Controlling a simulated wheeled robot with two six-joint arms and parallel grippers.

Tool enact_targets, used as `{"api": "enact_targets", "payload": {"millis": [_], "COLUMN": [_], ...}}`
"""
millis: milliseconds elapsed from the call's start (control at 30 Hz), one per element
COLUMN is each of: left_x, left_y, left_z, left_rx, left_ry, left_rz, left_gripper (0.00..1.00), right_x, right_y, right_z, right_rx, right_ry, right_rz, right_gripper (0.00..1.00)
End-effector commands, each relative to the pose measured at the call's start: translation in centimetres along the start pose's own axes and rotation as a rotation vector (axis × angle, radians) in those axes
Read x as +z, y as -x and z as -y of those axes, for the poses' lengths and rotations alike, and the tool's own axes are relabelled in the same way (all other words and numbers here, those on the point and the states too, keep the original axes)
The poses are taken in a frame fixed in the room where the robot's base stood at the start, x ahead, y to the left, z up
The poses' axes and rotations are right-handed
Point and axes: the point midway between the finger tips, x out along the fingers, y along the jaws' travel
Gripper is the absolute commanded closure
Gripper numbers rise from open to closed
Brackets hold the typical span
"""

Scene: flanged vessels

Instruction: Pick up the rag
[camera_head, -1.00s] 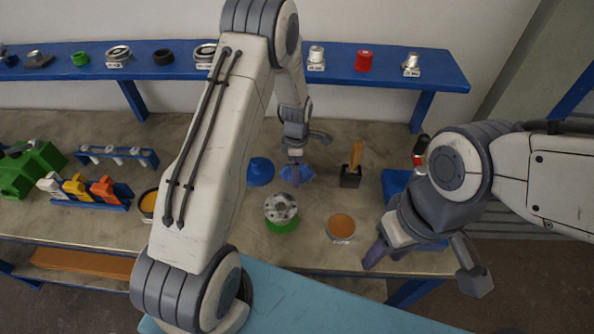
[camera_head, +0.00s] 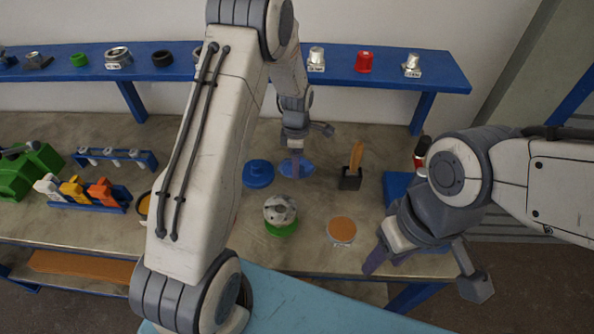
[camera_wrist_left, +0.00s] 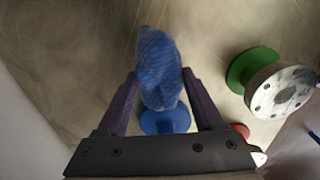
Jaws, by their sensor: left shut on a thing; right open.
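The blue rag (camera_wrist_left: 158,68) is bunched between the two purple fingers of my left gripper (camera_wrist_left: 160,85) in the left wrist view. In the head view the rag (camera_head: 290,168) shows at the left gripper's fingertips (camera_head: 297,163), near the back of the bench. My left gripper is shut on it. Whether the rag is clear of the bench top is hard to tell. My right gripper (camera_head: 385,262) is open and empty over the front right of the bench.
A blue round lid-like piece (camera_head: 258,173) is left of the rag. A grey flanged part on a green base (camera_head: 280,213), an orange-topped disc (camera_head: 341,230) and a dark block holding an orange-handled brush (camera_head: 350,180) stand nearby. A blue shelf (camera_head: 390,70) runs behind.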

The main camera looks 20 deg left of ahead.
Motion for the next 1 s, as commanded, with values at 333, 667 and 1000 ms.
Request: {"api": "enact_targets", "payload": {"millis": [333,667,1000], "left_x": [3.4,5.3,5.4], "left_y": [4.7,7.3,7.6], "left_z": [6.4,10.1,10.4], "left_rx": [0.003,0.000,-0.001], "left_ry": [-0.005,-0.002,0.000], "left_rz": [0.001,0.000,0.000], "left_gripper": [0.87,0.87,0.87], "right_x": [0.1,0.2,0.2], "right_y": [-2.4,-3.1,-3.1], "right_z": [-0.2,-0.2,-0.2], "right_rx": [0.000,0.000,0.000], "right_ry": [0.001,0.001,0.001], "right_rz": [0.000,0.000,0.000], "right_gripper": [0.50,0.50,0.50]}}
